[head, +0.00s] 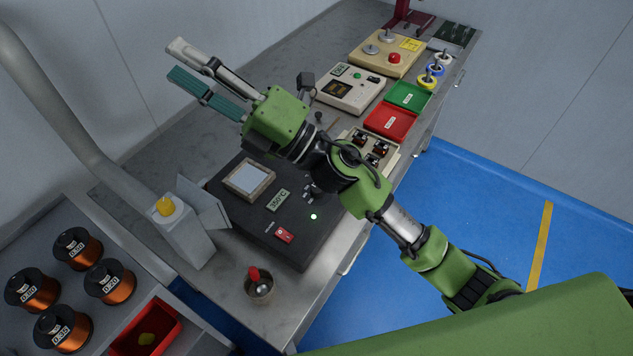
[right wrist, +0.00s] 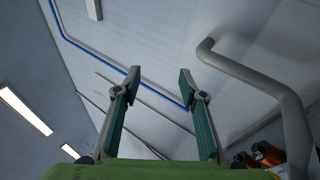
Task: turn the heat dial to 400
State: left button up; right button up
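The black heating unit (head: 235,205) lies on the bench with a pale square plate (head: 248,179) on top. Its small display (head: 279,200) reads 350°C. Small dark controls (head: 309,190) sit beside the display, close to my right arm; I cannot make out the heat dial's pointer or markings. A green light (head: 313,217) is lit, and a red switch (head: 284,235) is at the front. My right gripper (head: 181,62) is raised beyond the unit, pointing away from it toward the wall. In the right wrist view its fingers (right wrist: 187,85) are apart with nothing between them. My left gripper is not in view.
A pale post with a yellow button (head: 166,206) stands left of the unit. A metal cup (head: 259,288) with a red-handled tool stands in front. Copper wire spools (head: 110,281) are at lower left. Green (head: 408,96) and red (head: 391,122) trays lie behind my right arm.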

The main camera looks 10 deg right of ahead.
jog(key=s+a+f+n+g, duration=0.3)
jog(key=s+a+n+g, duration=0.3)
jog(key=n+g, duration=0.5)
jog(key=n+g+h, duration=0.2)
jog(key=n+h, duration=0.7)
jog(key=h, duration=1.2)
send_near(316, 187)
jog(key=shift+y, duration=0.3)
jog(key=f+p, duration=0.1)
jog(key=f, duration=0.2)
jog(key=f+p, duration=0.1)
jog(key=f, duration=0.1)
jog(key=f+p, duration=0.2)
jog(key=f, duration=0.1)
jog(key=shift+s+d+f, duration=0.2)
jog(key=shift+s+f, duration=0.1)
jog(key=shift+f, duration=0.05)
grip_shut()
